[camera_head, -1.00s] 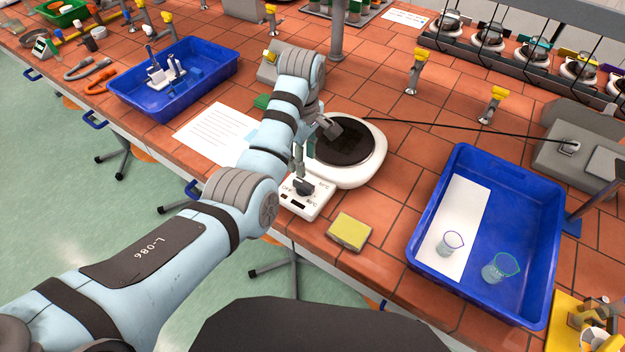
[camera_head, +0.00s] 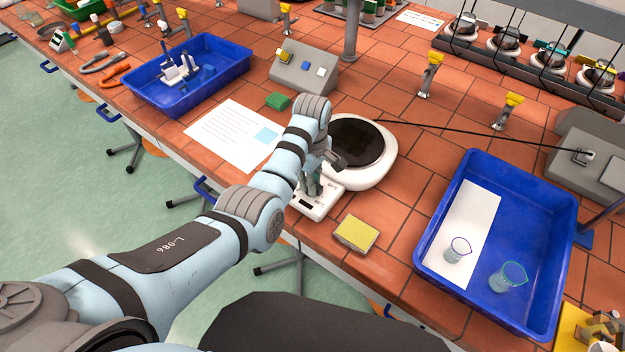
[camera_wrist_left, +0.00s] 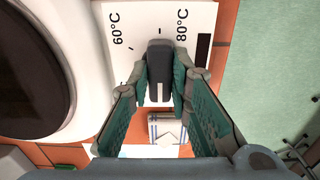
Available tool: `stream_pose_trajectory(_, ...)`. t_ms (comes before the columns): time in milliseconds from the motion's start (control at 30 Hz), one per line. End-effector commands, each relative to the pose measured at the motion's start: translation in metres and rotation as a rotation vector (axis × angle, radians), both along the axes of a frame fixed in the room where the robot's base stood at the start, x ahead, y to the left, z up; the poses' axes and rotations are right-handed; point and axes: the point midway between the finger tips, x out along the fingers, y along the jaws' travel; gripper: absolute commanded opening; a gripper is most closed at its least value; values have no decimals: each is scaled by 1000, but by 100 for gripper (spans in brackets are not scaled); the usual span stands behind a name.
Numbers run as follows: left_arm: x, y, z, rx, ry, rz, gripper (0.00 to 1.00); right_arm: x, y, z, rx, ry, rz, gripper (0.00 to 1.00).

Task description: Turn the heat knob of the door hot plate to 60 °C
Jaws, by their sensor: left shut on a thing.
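The white hot plate (camera_head: 380,174) with a round black top stands near the front edge of the bench. Its control panel (camera_head: 304,203) faces the front. My left gripper (camera_head: 312,188) reaches down over this panel and hides the knob in the head view. In the left wrist view the dark heat knob (camera_wrist_left: 159,60) sits between the two green-padded fingers of my left gripper (camera_wrist_left: 161,88), which is shut on it. The marks 60 °C and 80 °C show on the panel (camera_wrist_left: 150,14) beyond the knob. I cannot tell which mark the knob points to.
A yellow-topped block (camera_head: 356,233) lies just right of the panel. A blue tray (camera_head: 520,190) with two beakers stands further right. A paper sheet (camera_head: 222,135), a green block (camera_head: 277,101) and another blue tray (camera_head: 140,98) are left. A black cable (camera_head: 460,130) runs behind the hot plate.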

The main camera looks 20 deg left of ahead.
Motion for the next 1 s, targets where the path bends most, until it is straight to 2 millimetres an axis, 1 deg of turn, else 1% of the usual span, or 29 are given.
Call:
stream_pose_trajectory(267,0,0,0,0,-1,-28,0,0,0,0,0,0,0,64)
stream_pose_trajectory(467,0,0,0,0,-1,-114,0,0,0,0,0,0,0,64)
stream_pose_trajectory(667,1,0,1,-1,-1,-266,0,0,0,0,0,0,0,64)
stream_pose_trajectory(1000,1,0,1,-1,-2,-586,0,0,0,0,0,1,0,64)
